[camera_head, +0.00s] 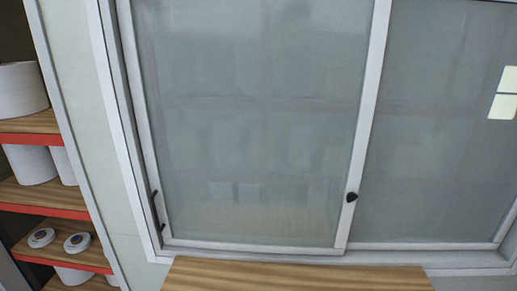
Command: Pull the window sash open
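The window sash (250,130) is a large framed glass pane in the middle of the head view. Its left edge lies against the left side of the window frame (112,110). A dark handle (157,212) sits on the sash's lower left stile. A small dark latch (351,197) sits on its right stile, where it overlaps the second pane (440,140). Neither of my grippers is in view, and nothing touches the sash or the handle.
A wooden surface (300,275) lies below the window at the bottom. On the left stands a shelf unit with red-edged wooden boards (42,197), holding white rolls (22,90) and small spools (77,242). A pale wall strip separates shelves and window.

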